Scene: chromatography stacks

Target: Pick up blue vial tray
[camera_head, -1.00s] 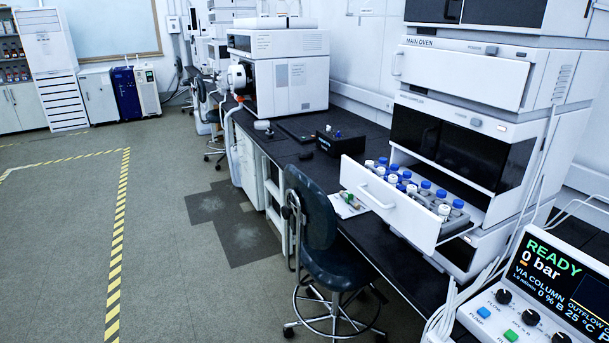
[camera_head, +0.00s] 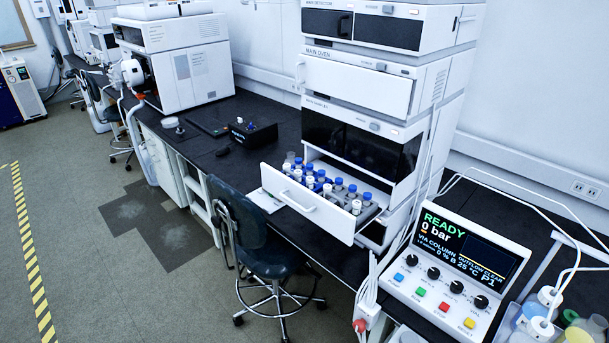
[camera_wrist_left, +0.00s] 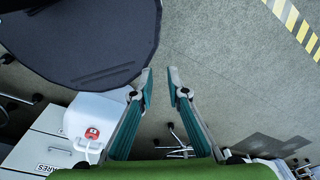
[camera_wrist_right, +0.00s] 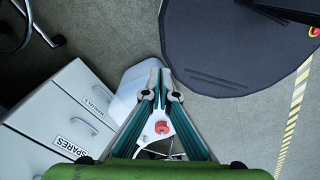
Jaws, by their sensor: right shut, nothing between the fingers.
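The drawer walls hide the tray's lower part. Neither gripper shows in the head view. My left gripper (camera_wrist_left: 161,80) is open and empty in the left wrist view, above the grey floor. My right gripper (camera_wrist_right: 160,80) is shut and empty in the right wrist view, with the tips close together. The tray is in neither wrist view, so both grippers are apart from it.
A dark chair (camera_head: 248,235) stands before the bench, left of and below the drawer. A control console (camera_head: 455,270) reading READY sits to the right. A black box (camera_head: 253,133) lies on the bench. White cabinets (camera_wrist_right: 62,125) show in the right wrist view.

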